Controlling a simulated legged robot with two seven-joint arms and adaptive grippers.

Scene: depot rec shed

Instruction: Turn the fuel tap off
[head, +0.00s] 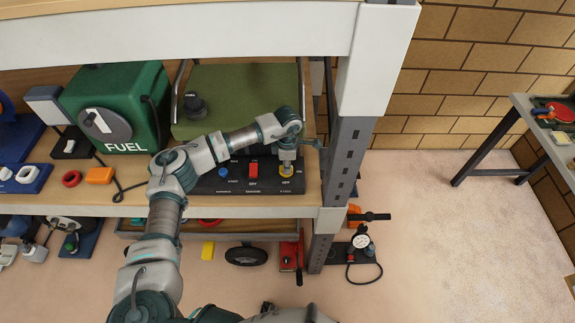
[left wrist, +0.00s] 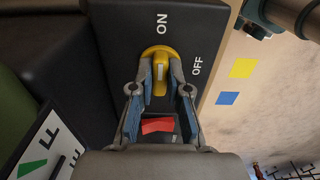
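The fuel tap (head: 286,171) is a yellow knob at the right end of a black control panel (head: 215,186) on the shelf. In the left wrist view the yellow tap (left wrist: 160,60) has a raised handle with a pale mark, lined up toward the word ON; OFF is printed to the right. My left gripper (head: 286,163) comes down from above onto the tap. In the left wrist view its fingers (left wrist: 160,78) straddle the handle closely, one on each side, and look shut on it. The right gripper is not in view.
A red switch (head: 253,170) and a blue button (head: 223,173) sit on the panel left of the tap. A green FUEL box (head: 119,108) stands at the left. A grey shelf post (head: 346,160) rises close on the right. The upper shelf edge (head: 180,32) overhangs.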

